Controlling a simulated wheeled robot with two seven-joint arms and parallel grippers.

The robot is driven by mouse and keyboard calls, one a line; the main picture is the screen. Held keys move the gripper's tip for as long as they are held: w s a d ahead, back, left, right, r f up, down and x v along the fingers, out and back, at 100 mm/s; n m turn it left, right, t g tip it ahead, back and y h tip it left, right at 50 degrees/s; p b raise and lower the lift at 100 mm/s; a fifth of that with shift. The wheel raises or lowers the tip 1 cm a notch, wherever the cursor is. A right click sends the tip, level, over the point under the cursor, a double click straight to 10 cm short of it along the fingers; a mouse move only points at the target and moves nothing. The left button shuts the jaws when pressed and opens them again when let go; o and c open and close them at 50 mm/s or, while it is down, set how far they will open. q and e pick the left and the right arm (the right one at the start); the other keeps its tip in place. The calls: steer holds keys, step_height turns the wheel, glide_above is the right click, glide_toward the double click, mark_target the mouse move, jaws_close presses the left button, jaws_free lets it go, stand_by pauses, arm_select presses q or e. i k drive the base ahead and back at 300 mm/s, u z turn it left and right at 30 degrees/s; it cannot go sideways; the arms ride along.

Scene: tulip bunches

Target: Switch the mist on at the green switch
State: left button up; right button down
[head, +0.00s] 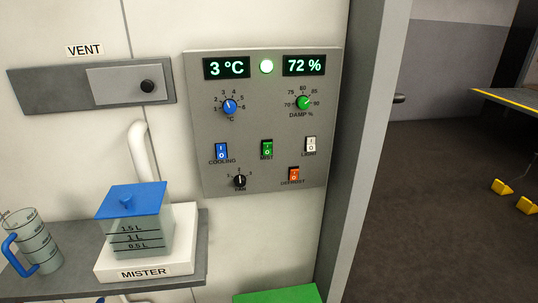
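The green switch (267,150) labelled MIST sits in the middle of the grey control panel (320,215), between the blue cooling switch (221,151) and the white light switch (311,144). It is a small upright rocker marked I above and O below. I cannot tell which end is pressed in. Neither of my grippers is in the head view.
An orange defrost switch (293,175) and three knobs share the panel. Left of it are a vent slider (126,86) and a shelf (200,262) with the mister tank (150,240) and a measuring jug (38,248).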

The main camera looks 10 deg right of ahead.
mark_target(267, 149)
steer(key=k, duration=0.3)
steer(key=u, duration=3.5)
steer(key=k, duration=1.8)
steer(key=z, duration=1.3)
steer(key=i, duration=0.5)
steer(key=z, duration=0.05)
